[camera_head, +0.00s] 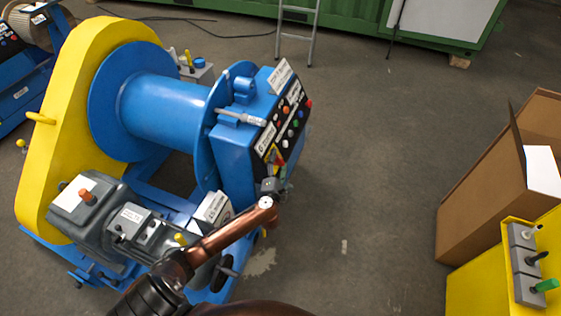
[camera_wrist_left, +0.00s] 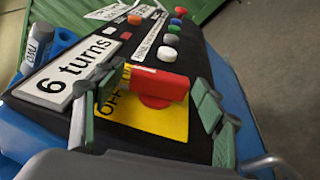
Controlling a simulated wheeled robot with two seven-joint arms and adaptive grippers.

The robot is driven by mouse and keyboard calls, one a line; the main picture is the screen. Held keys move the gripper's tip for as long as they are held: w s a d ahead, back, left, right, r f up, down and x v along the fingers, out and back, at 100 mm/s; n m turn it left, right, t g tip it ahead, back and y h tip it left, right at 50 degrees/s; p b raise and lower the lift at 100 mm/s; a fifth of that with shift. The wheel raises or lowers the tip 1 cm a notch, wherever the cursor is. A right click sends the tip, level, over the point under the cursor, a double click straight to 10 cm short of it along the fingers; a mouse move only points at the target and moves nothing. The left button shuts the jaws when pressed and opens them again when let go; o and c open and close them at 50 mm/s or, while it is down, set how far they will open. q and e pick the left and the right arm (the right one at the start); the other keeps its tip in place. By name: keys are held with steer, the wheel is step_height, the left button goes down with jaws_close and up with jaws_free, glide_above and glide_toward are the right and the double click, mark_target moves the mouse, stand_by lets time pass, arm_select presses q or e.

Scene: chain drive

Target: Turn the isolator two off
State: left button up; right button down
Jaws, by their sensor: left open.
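A red isolator handle (camera_wrist_left: 157,84) sits on a yellow plate (camera_wrist_left: 160,122) on a black control panel. In the left wrist view the handle lies crosswise; "OFF" shows at the plate's left, with the other lettering partly covered. In the head view the yellow plate and red handle (camera_head: 278,155) are small, low on the panel. My left gripper (camera_head: 272,186) is open just in front of them. In the left wrist view its fingers (camera_wrist_left: 153,98) stand either side of the handle, with a gap on the right. I see no number on this isolator. My right gripper is not in view.
The panel is on a blue winch frame (camera_head: 232,158) with a drum and a yellow chain guard (camera_head: 62,120). Several coloured buttons and a "6 turns" label (camera_wrist_left: 68,75) are near the handle. A cardboard box (camera_head: 480,200) and yellow stand (camera_head: 480,280) are at the right. Floor between is clear.

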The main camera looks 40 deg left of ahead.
arm_select(q)
steer(key=shift+w, duration=0.2)
steer(key=c, duration=1.2)
steer(key=shift+o, duration=0.2)
